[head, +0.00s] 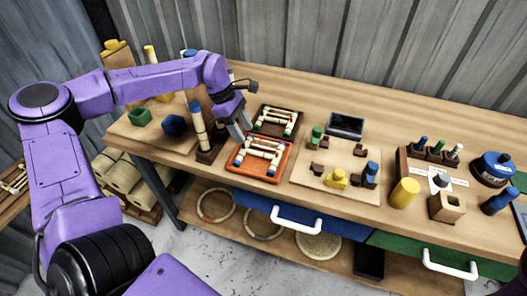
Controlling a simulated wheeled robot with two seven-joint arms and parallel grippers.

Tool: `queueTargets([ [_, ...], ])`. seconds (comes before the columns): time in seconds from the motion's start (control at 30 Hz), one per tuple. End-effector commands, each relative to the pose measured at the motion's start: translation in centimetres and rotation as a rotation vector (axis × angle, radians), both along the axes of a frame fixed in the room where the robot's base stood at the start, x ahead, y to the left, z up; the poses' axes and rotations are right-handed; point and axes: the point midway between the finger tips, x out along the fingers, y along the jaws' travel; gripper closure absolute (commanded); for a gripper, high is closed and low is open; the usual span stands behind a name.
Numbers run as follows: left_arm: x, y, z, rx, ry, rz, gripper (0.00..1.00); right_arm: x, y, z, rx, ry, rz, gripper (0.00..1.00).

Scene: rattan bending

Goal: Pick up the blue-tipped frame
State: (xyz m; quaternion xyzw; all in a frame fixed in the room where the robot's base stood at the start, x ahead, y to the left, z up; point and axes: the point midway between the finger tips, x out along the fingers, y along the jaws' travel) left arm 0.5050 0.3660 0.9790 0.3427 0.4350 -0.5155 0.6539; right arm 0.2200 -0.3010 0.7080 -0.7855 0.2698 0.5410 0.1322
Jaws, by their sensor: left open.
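A pale rattan frame (262,148) with small coloured tips lies in the orange tray (236,168) near the front edge of the bench. A second pale frame (276,120) lies in the dark tray (262,132) just behind it, with tips that look green. My left gripper (243,132) is open and points down at the left edge of the orange tray, beside the frame there. It looks empty. My right gripper is out of view.
An upright rattan post (198,125) in a dark block stands just left of my left gripper. A wooden board (335,170) with pegs and blocks lies to the right. A yellow cylinder (404,192) stands farther right. The bench's back strip is mostly clear.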

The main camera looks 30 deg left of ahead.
Motion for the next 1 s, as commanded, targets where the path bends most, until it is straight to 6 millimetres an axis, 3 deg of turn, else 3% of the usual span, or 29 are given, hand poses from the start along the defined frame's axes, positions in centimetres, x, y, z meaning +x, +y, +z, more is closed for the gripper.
queueTargets([
  [0.5,1.4,-3.6,-7.1,0.005,0.005,-0.001,0.49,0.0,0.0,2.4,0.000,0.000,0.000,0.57],
  [0.77,1.5,-3.9,-7.9,0.004,0.001,0.001,0.49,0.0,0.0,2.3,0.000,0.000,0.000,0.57],
  [0.83,1.5,-3.9,-7.9,0.004,0.001,0.001,0.65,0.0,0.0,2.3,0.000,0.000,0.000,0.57],
  [0.93,1.5,-3.9,-7.8,0.004,0.001,0.001,0.98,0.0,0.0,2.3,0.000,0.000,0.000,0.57],
  [1.0,1.5,-3.9,-7.8,0.004,0.001,0.001,1.00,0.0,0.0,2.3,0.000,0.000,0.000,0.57],
])
